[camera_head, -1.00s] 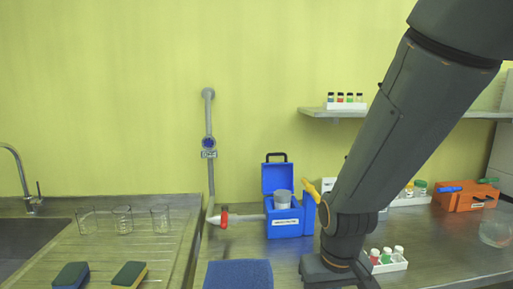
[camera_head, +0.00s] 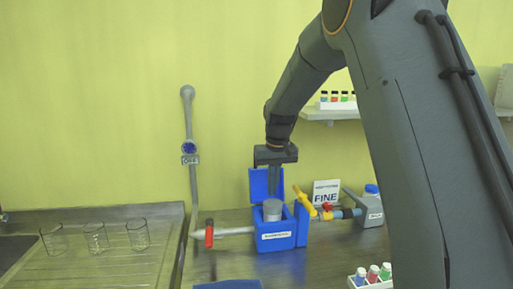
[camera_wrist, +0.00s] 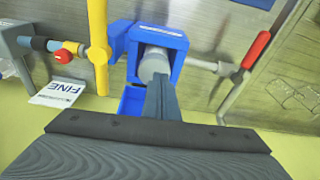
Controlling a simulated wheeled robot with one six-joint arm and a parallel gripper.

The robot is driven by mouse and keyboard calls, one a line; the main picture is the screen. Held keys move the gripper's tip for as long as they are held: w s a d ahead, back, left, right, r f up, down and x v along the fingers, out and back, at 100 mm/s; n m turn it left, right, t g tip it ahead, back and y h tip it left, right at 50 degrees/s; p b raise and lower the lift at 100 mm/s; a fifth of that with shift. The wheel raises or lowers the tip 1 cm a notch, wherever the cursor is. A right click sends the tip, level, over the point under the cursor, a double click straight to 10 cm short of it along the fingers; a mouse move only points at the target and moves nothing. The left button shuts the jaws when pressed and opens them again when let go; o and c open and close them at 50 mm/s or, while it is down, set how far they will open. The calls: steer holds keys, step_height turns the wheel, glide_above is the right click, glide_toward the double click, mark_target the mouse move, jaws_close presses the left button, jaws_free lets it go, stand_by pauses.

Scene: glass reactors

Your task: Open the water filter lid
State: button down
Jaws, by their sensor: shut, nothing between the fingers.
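The water filter is a blue box (camera_head: 275,243) with a white label, standing on the counter against the wall. Its blue lid (camera_head: 257,186) stands upright at the back, so the box is open. A grey cylinder (camera_head: 272,211) sits in the box and sticks out of its top. My gripper (camera_head: 275,190) points down just above the cylinder, in front of the lid and partly covering it. In the wrist view my gripper (camera_wrist: 160,84) is shut and empty, close to the grey cylinder (camera_wrist: 153,62). The blue box (camera_wrist: 175,40) and lid (camera_wrist: 132,101) also show there. Whether the fingers touch anything is unclear.
A pipe with a red-handled valve (camera_head: 209,233) joins the box on the left. A yellow lever (camera_head: 304,200) stands close on its right. A "FINE" sign (camera_head: 326,194) is behind. Glass beakers (camera_head: 96,238) stand left. A vial rack (camera_head: 371,280) is at the front.

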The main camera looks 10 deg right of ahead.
step_height(320, 180, up, 8)
steer(key=p, duration=0.3)
glide_above(262, 169)
steer(key=shift+n+t, duration=0.3)
steer(key=w+a+r+p, duration=0.1)
steer(key=w+r+p, duration=0.1)
steer(key=w+r, duration=0.4)
steer(key=shift+n+t+y, duration=0.3)
steer(key=shift+n, duration=0.2)
steer(key=shift+s+a+f+b, duration=0.1)
steer(key=shift+s+f+b, duration=0.1)
steer(key=shift+f+b, duration=0.8)
steer(key=shift+s+f+b, duration=0.15)
steer(key=shift+f+b, duration=0.3)
steer(key=shift+f, duration=1.1)
steer(key=shift+s+a+f+b, duration=0.1)
steer(key=shift+s+f+b, duration=0.1)
steer(key=shift+f+b, duration=0.8)
steer(key=shift+f+p, duration=0.3)
steer(key=shift+d, duration=0.1)
